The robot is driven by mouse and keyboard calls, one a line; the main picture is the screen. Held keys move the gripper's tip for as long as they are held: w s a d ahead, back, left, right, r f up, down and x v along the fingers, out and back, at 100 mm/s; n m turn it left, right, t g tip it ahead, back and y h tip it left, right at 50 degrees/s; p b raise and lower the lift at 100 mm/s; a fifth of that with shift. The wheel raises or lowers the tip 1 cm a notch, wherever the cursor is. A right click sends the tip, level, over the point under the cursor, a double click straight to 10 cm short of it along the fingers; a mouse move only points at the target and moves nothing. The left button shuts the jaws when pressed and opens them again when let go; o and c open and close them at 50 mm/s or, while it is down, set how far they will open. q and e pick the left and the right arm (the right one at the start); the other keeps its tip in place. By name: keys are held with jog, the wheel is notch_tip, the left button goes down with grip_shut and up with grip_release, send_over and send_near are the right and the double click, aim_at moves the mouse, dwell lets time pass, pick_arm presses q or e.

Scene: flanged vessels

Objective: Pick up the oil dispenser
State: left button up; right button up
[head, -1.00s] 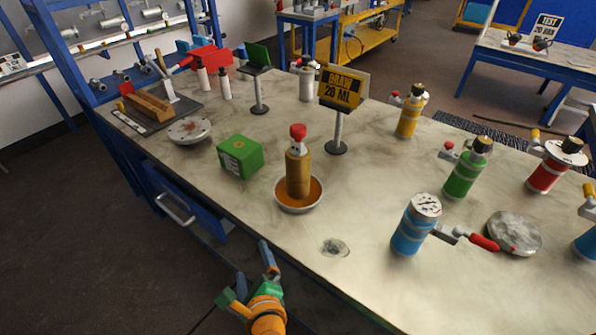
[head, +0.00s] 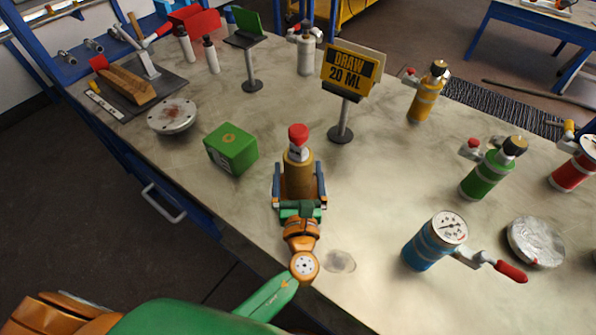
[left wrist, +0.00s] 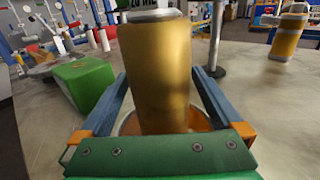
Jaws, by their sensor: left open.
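The oil dispenser, a gold-brown cylinder with a red knob on top (head: 298,165), stands upright near the front of the table. In the left wrist view its body (left wrist: 157,75) fills the middle, standing over an orange-filled dish (left wrist: 200,120). My left gripper (head: 300,190) is open, with one blue finger on each side of the dispenser. In the left wrist view the fingers (left wrist: 160,95) show gaps to the body on both sides. My arm and gripper hide most of the dish in the head view. My right gripper is not in view.
A green box (head: 231,149) sits close left of the dispenser. A "DRAW 20 ML" sign (head: 351,72) stands behind it. A blue vessel with a gauge (head: 432,245) and a green vessel (head: 487,170) stand to the right. The table front edge is near.

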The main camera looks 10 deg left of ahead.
pick_arm(q)
jog(key=shift+w+f, duration=0.1)
jog(key=shift+w, duration=0.05)
jog(key=shift+c, duration=0.4)
jog(key=shift+s+r, duration=0.2)
jog(key=shift+s, duration=0.05)
jog(key=c, duration=1.5)
jog(key=shift+w, duration=0.1)
grip_shut()
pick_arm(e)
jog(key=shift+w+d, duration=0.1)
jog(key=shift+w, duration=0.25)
